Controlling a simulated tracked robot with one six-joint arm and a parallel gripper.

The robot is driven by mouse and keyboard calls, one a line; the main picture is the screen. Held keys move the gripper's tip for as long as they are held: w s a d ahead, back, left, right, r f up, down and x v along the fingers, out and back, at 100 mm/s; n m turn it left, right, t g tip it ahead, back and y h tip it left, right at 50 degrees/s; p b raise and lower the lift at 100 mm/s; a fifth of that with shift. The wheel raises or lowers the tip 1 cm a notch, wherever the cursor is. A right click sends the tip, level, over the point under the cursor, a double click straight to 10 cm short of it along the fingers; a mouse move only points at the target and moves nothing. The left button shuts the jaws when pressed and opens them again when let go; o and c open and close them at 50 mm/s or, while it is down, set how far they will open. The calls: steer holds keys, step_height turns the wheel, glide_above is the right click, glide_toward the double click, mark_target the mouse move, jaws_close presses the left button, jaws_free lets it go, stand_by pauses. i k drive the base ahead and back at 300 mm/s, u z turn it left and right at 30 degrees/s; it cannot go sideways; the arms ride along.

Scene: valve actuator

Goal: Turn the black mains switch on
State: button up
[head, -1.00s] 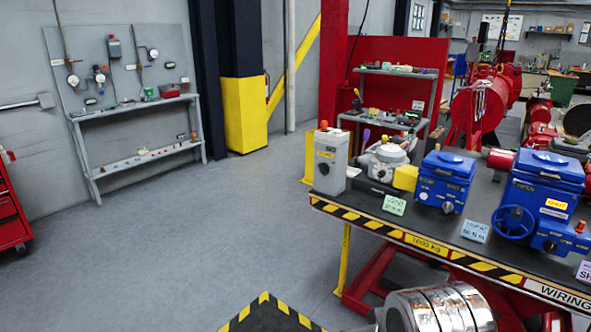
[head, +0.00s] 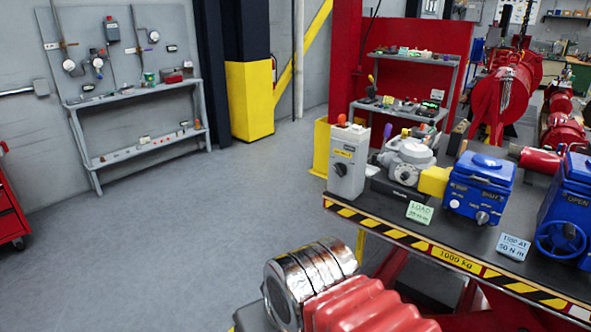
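A grey switch box (head: 347,177) stands upright at the near left corner of the workbench (head: 392,216). A black rotary knob (head: 341,169) sits on its front face, below a small yellow label (head: 342,153). I take this knob for the black mains switch; its exact turn position is too small to tell. An orange-red piece (head: 341,119) tops the box. My arm shows at the bottom centre as silver rings and a red ribbed sleeve, apart from the box and lower in the picture. My gripper's fingers do not show.
Right of the box stand a grey actuator (head: 408,160) with a yellow block (head: 434,181), a blue actuator (head: 481,185) and another blue one with a handwheel (head: 562,237). Cards (head: 420,212) line the striped bench edge. The floor (head: 170,250) to the left is clear.

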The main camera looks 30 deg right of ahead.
mark_target(341, 169)
steer(key=u, duration=0.5)
steer(key=i, duration=1.15)
steer(key=u, duration=0.35)
